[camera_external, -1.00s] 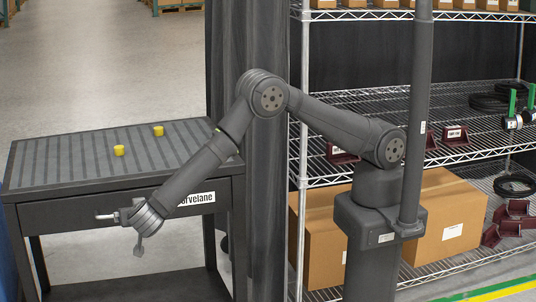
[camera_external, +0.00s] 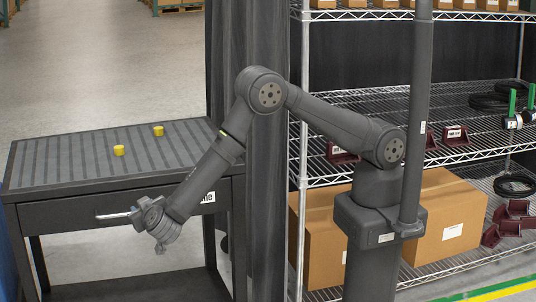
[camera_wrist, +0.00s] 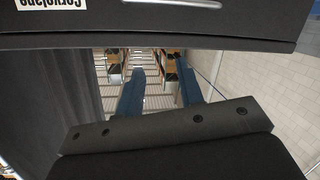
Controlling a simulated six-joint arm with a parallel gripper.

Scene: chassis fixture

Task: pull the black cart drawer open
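The black cart (camera_external: 120,187) stands at left, with its drawer (camera_external: 72,213) under the ribbed top. The drawer front looks flush with the cart, so it appears closed. A light metal bar, apparently the handle (camera_external: 108,216), shows at the drawer front, partly hidden by my gripper (camera_external: 136,213). In the wrist view my gripper (camera_wrist: 160,60) has two blue fingers standing apart with nothing visible between them. The dark drawer front (camera_wrist: 190,22) with its upside-down white label crosses the top of that view, beyond the fingertips. I cannot tell whether the fingers touch the handle.
Two yellow cylinders (camera_external: 119,150) (camera_external: 158,131) stand on the cart top. A wire shelf (camera_external: 355,100) with cardboard boxes (camera_external: 450,215) is at right, behind my arm. A dark curtain (camera_external: 262,200) hangs between cart and shelf. The floor left of the curtain is open.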

